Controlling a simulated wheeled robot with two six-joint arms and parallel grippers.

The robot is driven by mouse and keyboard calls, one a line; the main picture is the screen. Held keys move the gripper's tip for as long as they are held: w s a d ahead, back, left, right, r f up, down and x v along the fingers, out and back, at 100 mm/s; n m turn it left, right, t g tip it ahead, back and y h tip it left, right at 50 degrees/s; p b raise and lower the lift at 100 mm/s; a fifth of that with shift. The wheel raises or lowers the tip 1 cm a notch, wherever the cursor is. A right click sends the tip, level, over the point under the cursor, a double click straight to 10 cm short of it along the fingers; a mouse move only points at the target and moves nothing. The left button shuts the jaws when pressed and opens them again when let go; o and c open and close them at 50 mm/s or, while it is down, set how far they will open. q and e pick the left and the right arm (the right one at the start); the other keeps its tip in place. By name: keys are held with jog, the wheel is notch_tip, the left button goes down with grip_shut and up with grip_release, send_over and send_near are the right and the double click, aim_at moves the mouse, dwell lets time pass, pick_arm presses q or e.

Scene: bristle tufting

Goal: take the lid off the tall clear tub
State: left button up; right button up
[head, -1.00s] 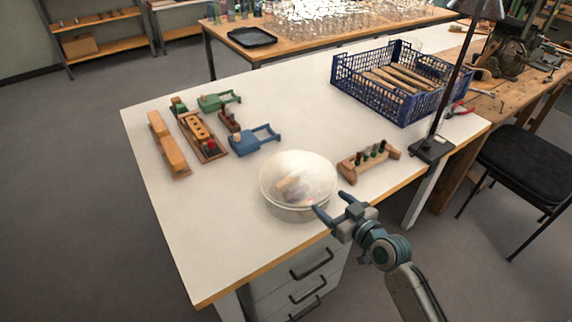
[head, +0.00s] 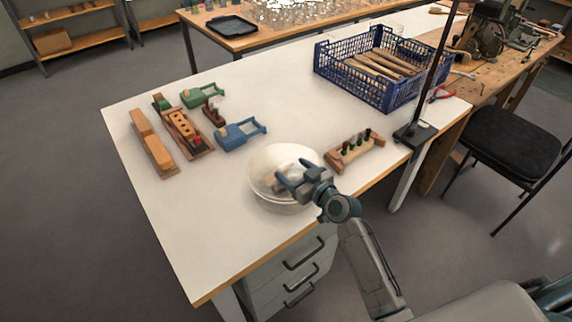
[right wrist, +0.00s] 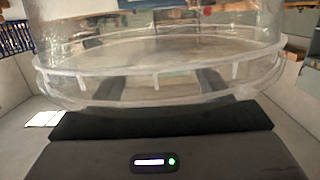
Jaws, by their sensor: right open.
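The clear tub (head: 264,197) stands near the front edge of the white table. Its pale, see-through lid (head: 272,158) is on top, and brownish items show dimly inside. My right gripper (head: 296,187) is open over the near right part of the tub, hiding some of it. In the right wrist view a clear rim with small tabs (right wrist: 160,83) spans the picture close in front of my gripper. My two fingers (right wrist: 152,88) show apart through the clear plastic. I cannot tell whether they touch it. My left gripper is not in view.
A wooden rack with several bottles (head: 354,150) stands right of the tub, near a lamp base (head: 414,134). A blue crate (head: 350,85) of wooden handles is behind. Blue (head: 238,134) and green (head: 200,96) tools and wooden blocks lie left. The table's left front is clear.

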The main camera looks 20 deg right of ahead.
aim_at(292, 174)
jog(key=shift+x, duration=0.9)
jog(key=shift+s, duration=0.1)
jog(key=shift+c, duration=0.6)
jog(key=c, duration=0.9)
jog(key=shift+c, duration=0.2)
jog(key=shift+r, duration=0.8)
jog(key=shift+s+d+r+b, duration=0.15)
jog(key=shift+r+b, duration=0.1)
jog(key=shift+r, duration=0.15)
jog(key=shift+s+r+b, duration=0.2)
jog(key=shift+r, duration=0.25)
jog(key=s+r+m+t+h+b, duration=0.1)
jog(key=s+m+h, duration=0.3)
jog(key=s, duration=1.4)
jog(key=shift+r+h+b, duration=0.2)
jog(key=shift+h+b, duration=0.6)
jog(key=shift+b, duration=0.1)
